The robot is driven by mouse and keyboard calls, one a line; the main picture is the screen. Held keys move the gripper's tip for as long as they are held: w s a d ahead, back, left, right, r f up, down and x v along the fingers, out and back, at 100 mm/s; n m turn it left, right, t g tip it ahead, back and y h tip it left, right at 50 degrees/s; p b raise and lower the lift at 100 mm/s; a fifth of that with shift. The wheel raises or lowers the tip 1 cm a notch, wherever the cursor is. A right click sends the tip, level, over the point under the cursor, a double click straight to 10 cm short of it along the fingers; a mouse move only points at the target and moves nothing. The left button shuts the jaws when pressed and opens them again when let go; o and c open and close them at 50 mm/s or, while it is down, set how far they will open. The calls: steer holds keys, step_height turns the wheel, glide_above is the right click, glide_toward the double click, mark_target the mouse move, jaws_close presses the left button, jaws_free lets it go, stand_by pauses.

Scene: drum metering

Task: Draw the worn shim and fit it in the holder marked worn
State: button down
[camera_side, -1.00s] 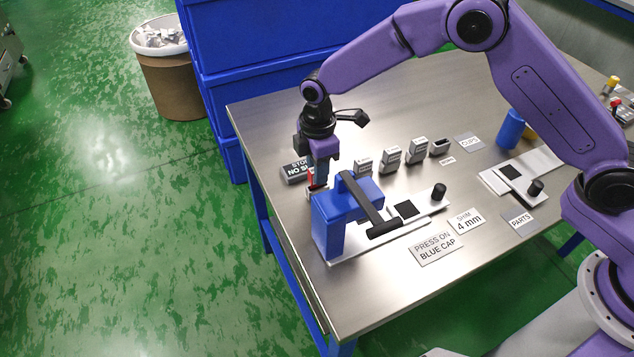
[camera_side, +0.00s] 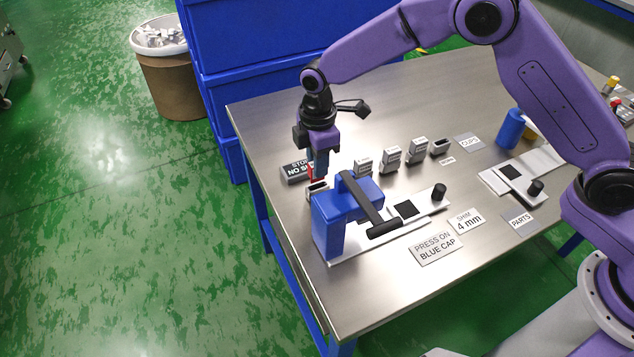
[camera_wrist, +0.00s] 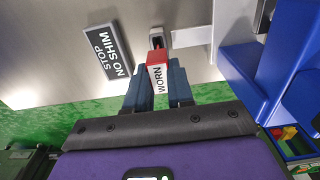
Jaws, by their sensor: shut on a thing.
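My gripper (camera_side: 320,178) is shut on the red-topped shim (camera_wrist: 157,72), whose white face reads WORN in the wrist view. In the side view the red part of the shim (camera_side: 311,173) shows at the left of my fingers. The shim is above a small grey slotted block (camera_side: 317,187) at the blue press's back left. The block's dark slot (camera_wrist: 157,41) shows just beyond the shim in the wrist view. Several grey holders stand in a row; the one at the right end (camera_side: 440,147) has a dark open top. A small label (camera_side: 447,161) lies before it, too small to read.
The blue press (camera_side: 345,205) with its black lever (camera_side: 370,205) stands close in front of my gripper. A STOP NO SHIM sign (camera_wrist: 108,54) lies behind-left. Other holders (camera_side: 391,158) stand between my gripper and the end one. A blue cylinder (camera_side: 510,128) stands farther right.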

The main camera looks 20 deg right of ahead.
steer(key=shift+r, duration=0.15)
steer(key=shift+r, duration=1.9)
steer(key=shift+d, duration=0.1)
stand_by(0.5)
steer(key=d+r, duration=0.1)
steer(key=d, duration=3.4)
steer(key=shift+d, duration=0.15)
steer(key=shift+f, duration=2.8)
